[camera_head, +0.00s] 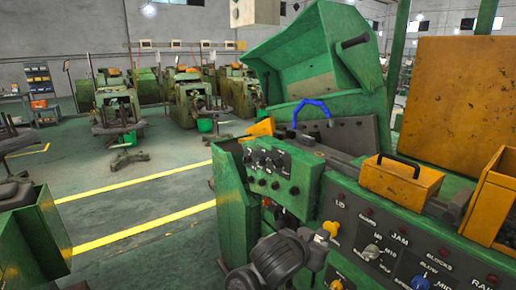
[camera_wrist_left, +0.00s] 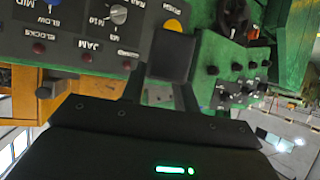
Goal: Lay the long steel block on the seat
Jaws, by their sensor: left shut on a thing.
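My left gripper (camera_head: 316,250) is low in front of the green machine's control panel, beside a yellow button (camera_head: 331,228). In the left wrist view the gripper (camera_wrist_left: 163,88) is shut on a dark grey, flat-faced block (camera_wrist_left: 170,57), which looks like the steel block. Its full length is hidden. The block shows in front of the panel, and I cannot tell whether it touches it. I cannot tell which surface is the seat. My right gripper is not in view.
A yellow box with a black handle (camera_head: 401,180) and an orange bin (camera_head: 492,205) stand on the machine's ledge. A dark bar (camera_head: 455,206) lies between them. A blue hook-shaped handle (camera_head: 311,107) is behind the panel. Open floor with yellow lines (camera_head: 140,180) lies left.

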